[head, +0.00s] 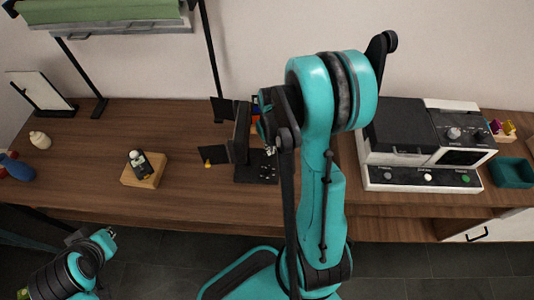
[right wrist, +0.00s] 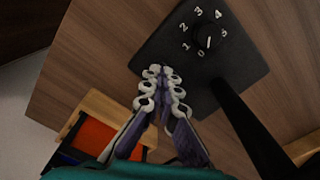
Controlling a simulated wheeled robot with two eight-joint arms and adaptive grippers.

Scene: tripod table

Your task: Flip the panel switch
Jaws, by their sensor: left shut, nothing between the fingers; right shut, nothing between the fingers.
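A black panel (right wrist: 160,45) with a numbered rotary dial (right wrist: 208,42) lies on the wooden table in the right wrist view. In the head view, a dark plate with small pale marks (head: 257,168) lies left of my right arm. A small black device with a pale round top (head: 140,160) sits on a wooden block (head: 130,180); I cannot tell whether it is a switch. My right gripper (right wrist: 160,72) is shut and empty, its fingertips overlapping the panel's near edge in the picture; contact is unclear.
A white and black machine (head: 375,182) with knobs and buttons stands at the right, with a teal tray (head: 514,173) beside it. An upright dark post (head: 241,132) stands near the plate. A wooden box with orange inside (right wrist: 95,135) is near my right gripper. The table's left middle is mostly clear.

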